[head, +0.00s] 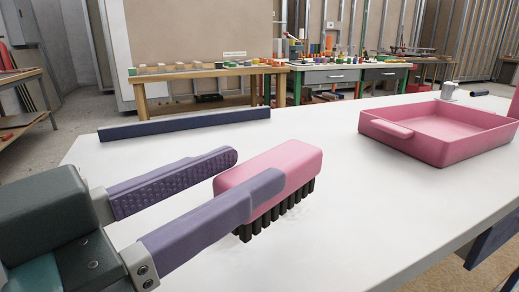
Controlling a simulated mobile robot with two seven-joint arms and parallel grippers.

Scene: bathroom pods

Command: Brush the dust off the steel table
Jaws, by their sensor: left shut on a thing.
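A pink brush (262,165) with dark bristles is held over the pale, smooth table top (330,250). My left gripper (258,170) has its two purple fingers on either side of the brush and is shut on it. The bristles point down and are at or very close to the surface; I cannot tell whether they touch. A faint greyish speckled patch, possibly dust, shows beside the bristles (285,222). A pink dustpan-like tray (440,152) rests on the table at the right. My right gripper is not in view.
A long dark bar (185,123) lies along the back left of the table. A small metal object (449,90) and a short dark rod (480,93) are at the back right. The table middle, between brush and tray, is clear. Workbenches (205,72) stand beyond.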

